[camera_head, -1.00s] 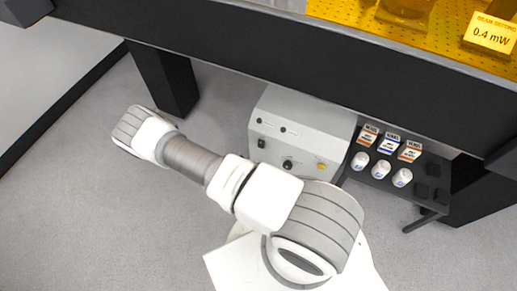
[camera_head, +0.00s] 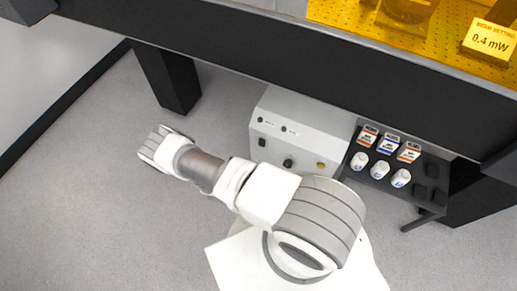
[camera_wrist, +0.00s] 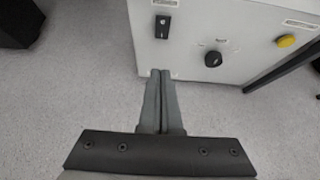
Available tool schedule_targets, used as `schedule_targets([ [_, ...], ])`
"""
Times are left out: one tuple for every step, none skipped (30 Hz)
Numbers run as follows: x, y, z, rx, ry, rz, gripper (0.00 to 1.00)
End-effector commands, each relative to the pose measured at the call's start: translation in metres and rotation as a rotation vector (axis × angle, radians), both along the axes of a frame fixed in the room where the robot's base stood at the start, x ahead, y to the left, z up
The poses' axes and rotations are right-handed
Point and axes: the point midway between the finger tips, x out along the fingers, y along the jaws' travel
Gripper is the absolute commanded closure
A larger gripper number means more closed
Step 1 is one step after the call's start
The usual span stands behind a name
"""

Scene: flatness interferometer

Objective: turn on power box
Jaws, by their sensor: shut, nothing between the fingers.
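The power box (camera_head: 300,134) is a light grey case under the bench. Its front carries a black rocker switch, a black knob and a yellow button. In the wrist view the box (camera_wrist: 190,55) fills the upper right, with the rocker switch (camera_wrist: 162,27), the knob (camera_wrist: 213,59) and the yellow button (camera_wrist: 286,41) in sight. My gripper (camera_wrist: 160,72) is shut and empty. In that picture its fingertips lie just below the switch, near the box's lower edge; I cannot tell if they touch. In the head view the fingers are hidden by my arm.
A dark bench (camera_head: 260,48) with a yellow-orange top spans above the box. A black rack (camera_head: 378,190) with several small white-capped items stands to the box's right. A black bench leg (camera_head: 168,78) is at left. The grey floor (camera_head: 80,180) at left is clear.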

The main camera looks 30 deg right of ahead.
Motion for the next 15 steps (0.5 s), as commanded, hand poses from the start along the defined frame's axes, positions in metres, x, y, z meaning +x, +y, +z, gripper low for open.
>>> schedule_targets([
  [0.0, 0.0, 0.0, 0.0, 0.0, -0.001, 1.0],
  [0.0, 0.0, 0.0, 0.0, 0.0, -0.001, 1.0],
  [0.0, 0.0, 0.0, 0.0, 0.0, -0.001, 1.0],
  [0.0, 0.0, 0.0, 0.0, 0.0, -0.001, 1.0],
  [0.0, -0.001, -0.001, 0.0, 0.0, -0.001, 1.0],
  [0.001, -0.002, -0.002, -0.001, 0.001, -0.002, 1.0],
  [0.002, -0.003, -0.003, -0.001, 0.001, -0.002, 1.0],
  [0.003, -0.004, -0.005, -0.001, 0.001, -0.002, 1.0],
  [0.005, -0.007, -0.008, 0.0, 0.002, -0.002, 1.0],
  [0.006, -0.01, -0.011, 0.0, 0.002, -0.002, 1.0],
  [0.009, -0.013, -0.014, 0.0, 0.002, -0.004, 1.0],
  [0.012, -0.018, -0.019, 0.0, 0.002, -0.004, 1.0],
  [0.015, -0.022, -0.022, -0.001, 0.001, -0.004, 1.0],
  [0.018, -0.026, -0.026, -0.001, 0.001, -0.005, 1.0],
  [0.023, -0.032, -0.032, 0.0, 0.0, -0.005, 1.0],
])
